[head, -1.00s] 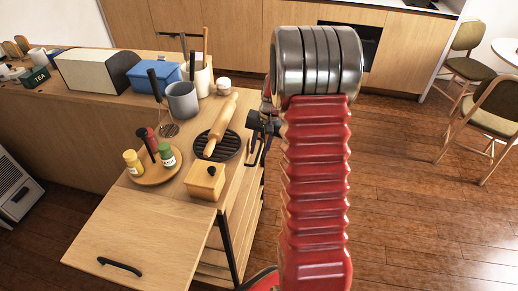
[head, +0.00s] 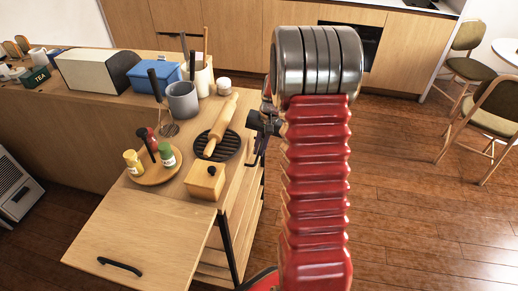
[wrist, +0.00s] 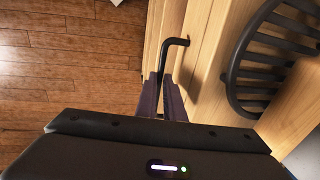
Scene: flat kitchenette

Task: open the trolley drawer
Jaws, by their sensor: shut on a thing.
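The wooden trolley (head: 190,142) stands at the left centre of the head view. A dark bar handle (head: 256,158) is on its right side, partly hidden by my gripper and arm. My gripper (head: 264,128) is at this side, at the far end of the handle. In the wrist view, my gripper (wrist: 166,92) is shut on the dark handle (wrist: 175,43), whose bent end shows beyond the fingers. Pale wood lies beside the handle. My arm hides much of the trolley's right side, and I cannot tell how far the drawer is out.
On the trolley are a rolling pin (head: 220,122) on a black rack (head: 232,147), a wooden box (head: 205,182), a round board (head: 150,177) with bottles, and a grey pot (head: 183,101). A wooden panel (head: 145,235) extends in front.

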